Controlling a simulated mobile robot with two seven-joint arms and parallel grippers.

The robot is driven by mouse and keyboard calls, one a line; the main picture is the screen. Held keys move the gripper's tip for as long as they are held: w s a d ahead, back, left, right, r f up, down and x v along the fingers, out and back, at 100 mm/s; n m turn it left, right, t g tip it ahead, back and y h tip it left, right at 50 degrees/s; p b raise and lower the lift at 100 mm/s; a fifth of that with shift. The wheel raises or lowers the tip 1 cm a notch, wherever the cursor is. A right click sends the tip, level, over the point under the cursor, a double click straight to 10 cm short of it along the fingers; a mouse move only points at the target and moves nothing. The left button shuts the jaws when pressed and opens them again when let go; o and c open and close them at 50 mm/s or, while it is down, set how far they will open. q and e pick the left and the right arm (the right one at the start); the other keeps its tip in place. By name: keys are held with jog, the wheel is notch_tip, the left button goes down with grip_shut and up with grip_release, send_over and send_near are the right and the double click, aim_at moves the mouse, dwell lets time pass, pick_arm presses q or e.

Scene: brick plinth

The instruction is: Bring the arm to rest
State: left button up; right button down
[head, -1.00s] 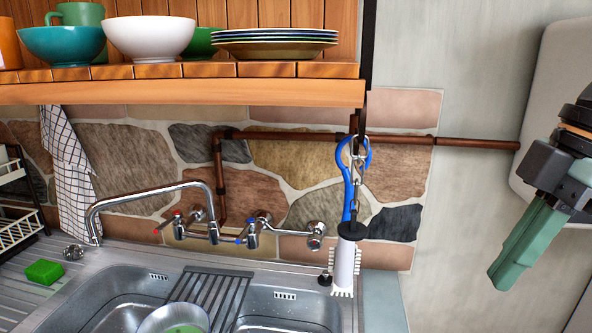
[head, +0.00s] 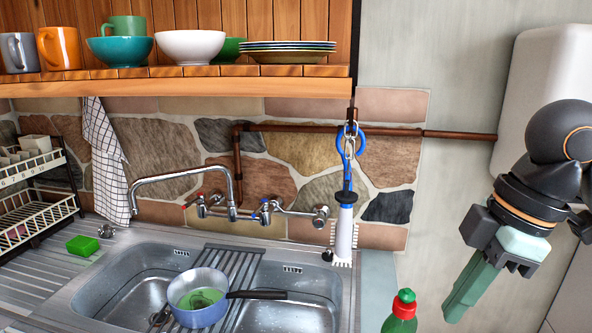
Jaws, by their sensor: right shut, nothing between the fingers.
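My right gripper (head: 468,292) shows at the right of the head view, with its green fingers together and pointing down and to the left. It is shut and empty. It hangs in front of the pale wall, to the right of the sink and apart from everything around it. My right arm comes in from the right edge. My left gripper is not in view. A blue-handled brush (head: 343,238) with white bristles hangs from a hook under the shelf, left of the gripper.
A steel sink (head: 120,285) holds a pan (head: 198,298). A wooden shelf (head: 180,87) carries bowls, mugs and plates. A white wall unit (head: 545,75) is behind my right arm.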

jog(key=a+f+m+t+y, duration=0.15)
jog(key=a+f, duration=0.35)
jog(key=f, duration=0.6)
jog(key=a+f+m+t+y, duration=0.15)
jog(key=a+f, duration=0.35)
jog(key=f, duration=0.6)
jog(key=s+d+f+m+h, duration=0.6)
jog(key=s+d+f+m, duration=0.45)
jog(key=s+f, duration=0.35)
jog(key=w+a+f+t+y, duration=0.1)
jog(key=w+a+f+t, duration=0.1)
jog(key=f, duration=0.3)
jog(key=w+a+f+t+y, duration=0.1)
jog(key=w+a+f+t, duration=0.1)
jog(key=f, duration=0.4)
jog(key=shift+w+a+t+y, duration=0.2)
jog(key=shift+w+t+y, duration=0.1)
jog(key=shift+t, duration=0.3)
